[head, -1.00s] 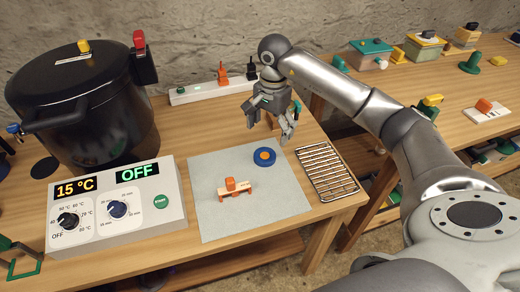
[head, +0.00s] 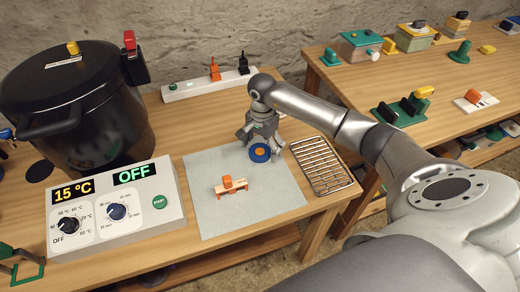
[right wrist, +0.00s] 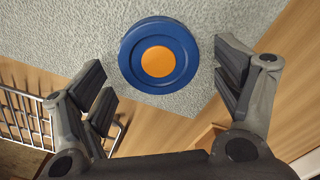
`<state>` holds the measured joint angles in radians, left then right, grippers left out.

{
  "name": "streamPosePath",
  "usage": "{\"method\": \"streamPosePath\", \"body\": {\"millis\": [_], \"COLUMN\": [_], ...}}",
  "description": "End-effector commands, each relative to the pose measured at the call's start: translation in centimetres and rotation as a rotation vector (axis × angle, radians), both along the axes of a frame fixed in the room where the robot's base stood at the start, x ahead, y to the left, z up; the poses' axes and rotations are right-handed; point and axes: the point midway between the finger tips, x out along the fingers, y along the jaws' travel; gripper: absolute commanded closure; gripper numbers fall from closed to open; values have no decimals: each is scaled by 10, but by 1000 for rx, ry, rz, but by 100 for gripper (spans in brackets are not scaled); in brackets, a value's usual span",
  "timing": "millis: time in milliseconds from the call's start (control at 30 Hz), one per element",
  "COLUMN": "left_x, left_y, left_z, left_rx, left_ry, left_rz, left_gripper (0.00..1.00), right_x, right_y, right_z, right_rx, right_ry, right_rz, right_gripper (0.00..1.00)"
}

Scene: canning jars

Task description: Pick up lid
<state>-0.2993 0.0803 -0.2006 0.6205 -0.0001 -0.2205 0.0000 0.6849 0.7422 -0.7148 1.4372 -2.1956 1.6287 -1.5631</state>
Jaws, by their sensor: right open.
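The lid (head: 260,152) is a round blue disc with an orange centre. It lies on the grey mat (head: 205,215) near the mat's far right corner. My right gripper (head: 262,148) is low over the table at the lid's far side. In the right wrist view the lid (right wrist: 159,56) shows ahead of the open fingers (right wrist: 168,92), roughly centred between them, with a gap on both sides. The fingers do not appear to touch it. My left gripper does not show clearly in either view.
A wire rack (head: 321,166) stands close to the right of the lid. A control box (head: 116,208) and a large black pot (head: 70,105) are at the left. A power strip (head: 208,87) lies behind.

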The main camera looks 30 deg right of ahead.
Motion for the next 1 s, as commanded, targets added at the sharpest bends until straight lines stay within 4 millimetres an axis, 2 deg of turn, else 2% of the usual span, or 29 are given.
{"method": "streamPosePath", "body": {"millis": [200,500,533,833,1000], "left_x": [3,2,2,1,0], "left_y": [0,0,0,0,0], "left_z": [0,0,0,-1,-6], "left_rx": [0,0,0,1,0], "left_ry": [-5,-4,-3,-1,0], "left_rz": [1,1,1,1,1], "left_gripper": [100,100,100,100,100], "right_x": [0,0,0,0,1], "right_y": [0,0,0,0,-1], "right_z": [-1,-1,-1,0,7], "right_rx": [0,0,0,0,-1], "right_ry": [-1,0,0,-1,-3], "right_rz": [0,0,0,0,0], "right_gripper": [14,51,53,53,53]}}
